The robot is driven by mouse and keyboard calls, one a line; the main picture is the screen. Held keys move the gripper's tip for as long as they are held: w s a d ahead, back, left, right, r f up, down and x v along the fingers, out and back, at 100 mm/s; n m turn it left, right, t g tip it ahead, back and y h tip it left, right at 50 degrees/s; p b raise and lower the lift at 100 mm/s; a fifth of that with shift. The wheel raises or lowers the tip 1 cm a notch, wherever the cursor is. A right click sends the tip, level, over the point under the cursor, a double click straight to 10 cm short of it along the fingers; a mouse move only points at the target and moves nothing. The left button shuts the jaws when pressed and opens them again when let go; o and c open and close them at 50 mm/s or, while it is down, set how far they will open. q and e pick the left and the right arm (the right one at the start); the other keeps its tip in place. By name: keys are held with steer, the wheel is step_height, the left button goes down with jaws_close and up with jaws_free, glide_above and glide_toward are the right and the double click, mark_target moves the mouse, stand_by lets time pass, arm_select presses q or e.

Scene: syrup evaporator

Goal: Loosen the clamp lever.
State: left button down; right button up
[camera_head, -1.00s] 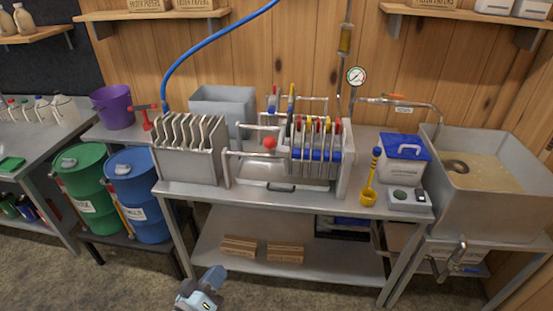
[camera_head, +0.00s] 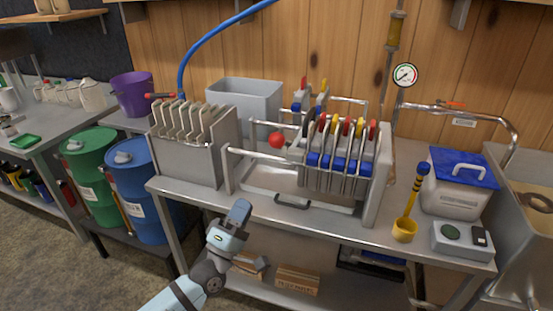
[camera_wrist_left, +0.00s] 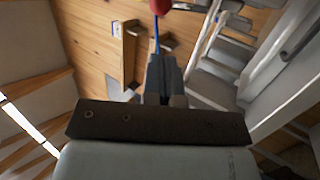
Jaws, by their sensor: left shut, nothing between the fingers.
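The filter press (camera_head: 340,155) stands on the metal bench with a row of plates and coloured tabs. A red ball knob (camera_head: 277,139), which looks like the end of the clamp lever, is at the left part of the press. In the left wrist view a red knob (camera_wrist_left: 160,5) shows at the top edge, beyond my fingers. My left gripper (camera_head: 240,210) is shut and empty, in front of the bench's front edge, below and left of the knob and apart from it. It also shows in the left wrist view (camera_wrist_left: 164,75). My right gripper is not in view.
A plate rack (camera_head: 190,155) stands left of the press, with a grey bin (camera_head: 245,105) behind. A yellow ladle (camera_head: 405,228), a scale (camera_head: 462,240) and a blue-lidded box (camera_head: 458,185) stand right. Blue (camera_head: 142,190) and green (camera_head: 90,170) drums are on the left.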

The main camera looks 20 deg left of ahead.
mark_target(273, 147)
arm_select(q)
steer(key=shift+s+r, duration=0.1)
steer(key=x, duration=1.4)
